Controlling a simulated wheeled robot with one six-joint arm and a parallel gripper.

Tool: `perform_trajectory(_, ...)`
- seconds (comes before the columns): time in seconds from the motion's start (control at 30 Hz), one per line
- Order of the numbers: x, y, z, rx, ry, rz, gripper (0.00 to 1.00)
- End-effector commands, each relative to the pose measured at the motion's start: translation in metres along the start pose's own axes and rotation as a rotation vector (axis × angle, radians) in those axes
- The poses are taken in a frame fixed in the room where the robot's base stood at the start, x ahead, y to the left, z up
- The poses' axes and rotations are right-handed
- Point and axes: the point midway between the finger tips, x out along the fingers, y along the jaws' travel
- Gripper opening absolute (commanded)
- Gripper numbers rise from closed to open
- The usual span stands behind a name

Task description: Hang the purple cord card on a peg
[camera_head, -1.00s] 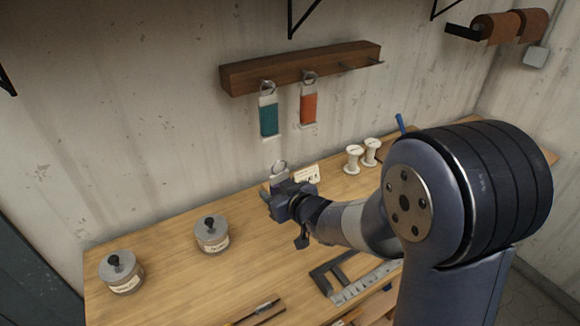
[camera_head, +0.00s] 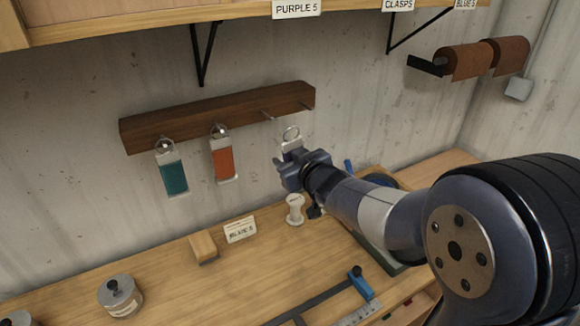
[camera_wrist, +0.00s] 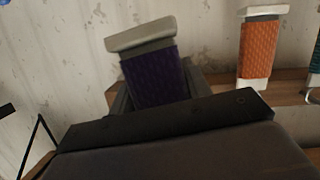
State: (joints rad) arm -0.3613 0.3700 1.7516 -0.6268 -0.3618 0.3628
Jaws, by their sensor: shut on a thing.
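My gripper (camera_head: 290,165) is shut on the purple cord card (camera_wrist: 152,75), whose dark purple winding and pale end show in the wrist view. In the head view only the card's pale top (camera_head: 291,143) and its metal ring (camera_head: 292,132) show above the jaws; the rest is hidden. The wooden peg rail (camera_head: 220,115) is on the wall. A teal card (camera_head: 174,178) and an orange card (camera_head: 223,160) hang on its two left pegs. The two right pegs, a nearer one (camera_head: 268,116) and an end one (camera_head: 306,106), are bare. The held card is just below them, apart from them.
A white spool (camera_head: 295,209), a small label card (camera_head: 240,229), a wooden block (camera_head: 203,248) and a lidded jar (camera_head: 120,295) stand on the bench. A shelf with labels (camera_head: 297,8) and a black bracket (camera_head: 203,55) are above the rail.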

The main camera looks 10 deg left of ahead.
Motion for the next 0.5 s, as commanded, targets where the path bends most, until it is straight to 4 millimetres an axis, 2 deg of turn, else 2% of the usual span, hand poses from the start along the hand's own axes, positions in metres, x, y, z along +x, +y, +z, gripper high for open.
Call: perform_trajectory(0.5,0.025,-0.001,-0.006,0.000,0.001,0.000,0.22)
